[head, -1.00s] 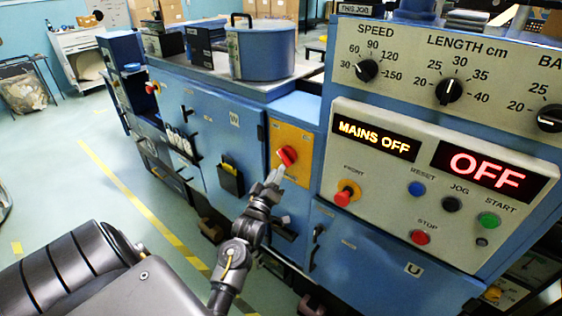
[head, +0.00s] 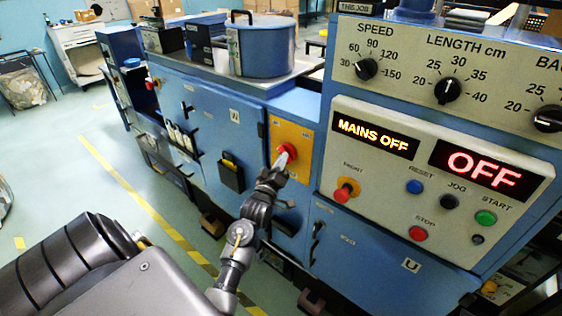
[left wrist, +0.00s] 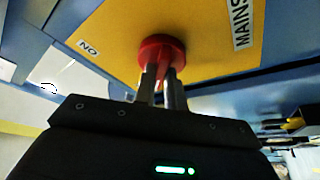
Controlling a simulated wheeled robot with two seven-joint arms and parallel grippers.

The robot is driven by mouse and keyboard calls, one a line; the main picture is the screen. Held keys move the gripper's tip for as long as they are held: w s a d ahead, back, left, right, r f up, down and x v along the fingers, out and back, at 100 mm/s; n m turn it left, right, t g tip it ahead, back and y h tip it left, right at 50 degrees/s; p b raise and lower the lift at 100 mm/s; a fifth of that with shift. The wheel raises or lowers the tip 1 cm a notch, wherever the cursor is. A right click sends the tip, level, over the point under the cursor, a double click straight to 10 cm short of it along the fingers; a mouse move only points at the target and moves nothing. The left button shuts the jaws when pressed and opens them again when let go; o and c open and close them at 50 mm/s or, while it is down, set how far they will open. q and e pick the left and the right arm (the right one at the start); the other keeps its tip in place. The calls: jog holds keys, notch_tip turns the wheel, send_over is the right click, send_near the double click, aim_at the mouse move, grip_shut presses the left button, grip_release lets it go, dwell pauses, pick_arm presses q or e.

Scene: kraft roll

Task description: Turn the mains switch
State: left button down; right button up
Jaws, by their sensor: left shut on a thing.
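The mains switch (head: 289,150) is a red rotary knob on a yellow plate (head: 292,133) on the blue machine front. My left gripper (head: 281,160) reaches it from below and is shut on the knob. In the left wrist view the two fingers (left wrist: 163,82) meet the red knob (left wrist: 162,52), and the plate (left wrist: 110,40) carries labels reading "NO" and "MAINS". The fingers hide part of the knob. The display (head: 374,134) reads "MAINS OFF" and the larger display (head: 488,168) reads "OFF". My right gripper is not in view.
A black pocket (head: 231,174) hangs on the blue door left of the plate. Open floor lies at the left.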

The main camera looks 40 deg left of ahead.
pick_arm(q)
jog(key=shift+f+m, duration=0.1)
jog(key=shift+m, duration=0.3)
jog(key=shift+a+m+h+b, duration=0.2)
jog(key=shift+m+h+b, duration=1.4)
jog(key=shift+m, duration=2.45)
jog(key=shift+a+m+h+b, duration=0.2)
jog(key=shift+m+h+b, duration=0.55)
jog(key=shift+m+h, duration=2.5)
jog(key=shift+a+m+h+b, duration=0.2)
jog(key=shift+m+h+b, duration=1)
jog(key=shift+m, duration=4)
jog(key=c, duration=1.5)
grip_release()
jog(key=shift+o, duration=0.2)
